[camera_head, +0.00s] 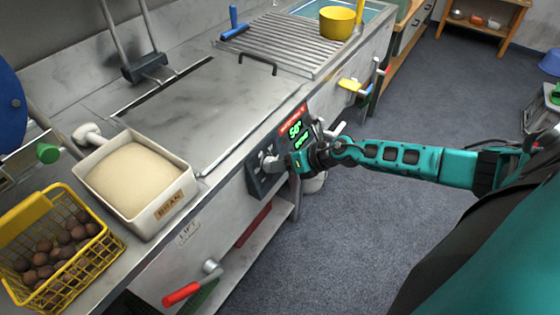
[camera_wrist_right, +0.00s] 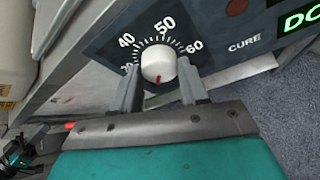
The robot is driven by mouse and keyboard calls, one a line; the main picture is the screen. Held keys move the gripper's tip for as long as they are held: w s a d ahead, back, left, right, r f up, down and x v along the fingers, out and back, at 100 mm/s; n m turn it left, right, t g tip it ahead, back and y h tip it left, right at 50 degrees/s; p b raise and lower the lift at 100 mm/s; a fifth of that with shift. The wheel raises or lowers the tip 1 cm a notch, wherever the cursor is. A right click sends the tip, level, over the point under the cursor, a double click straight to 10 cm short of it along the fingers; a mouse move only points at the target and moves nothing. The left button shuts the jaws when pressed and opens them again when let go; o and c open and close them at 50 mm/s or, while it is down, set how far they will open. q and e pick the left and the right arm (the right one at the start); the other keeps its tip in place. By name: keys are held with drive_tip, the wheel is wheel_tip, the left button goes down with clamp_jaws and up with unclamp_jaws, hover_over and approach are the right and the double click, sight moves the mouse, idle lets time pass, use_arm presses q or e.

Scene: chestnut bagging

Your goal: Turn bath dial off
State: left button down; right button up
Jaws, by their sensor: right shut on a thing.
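The bath dial (camera_wrist_right: 158,64) is a round white knob with a red mark, on a dark control panel with a scale reading 40, 50 and 60. The red mark points down in the wrist view, away from the numbers. My right gripper (camera_head: 283,164) is at this panel (camera_head: 256,182) on the front of the steel counter. It is shut on the dial, with one finger on each side of the knob in the wrist view.
A white bin of bran (camera_head: 168,212) and a yellow basket (camera_head: 112,250) of chestnuts stand at the left on the counter. A red-handled lever (camera_head: 183,293) sticks out below the panel. A slatted rack (camera_head: 285,42) and yellow pot (camera_head: 337,22) are at the back.

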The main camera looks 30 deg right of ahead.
idle(0.3)
drive_tip(key=o, duration=1.1)
drive_tip(key=shift+c, duration=0.2)
drive_tip(key=v, duration=1.3)
drive_tip(key=shift+a, duration=0.1)
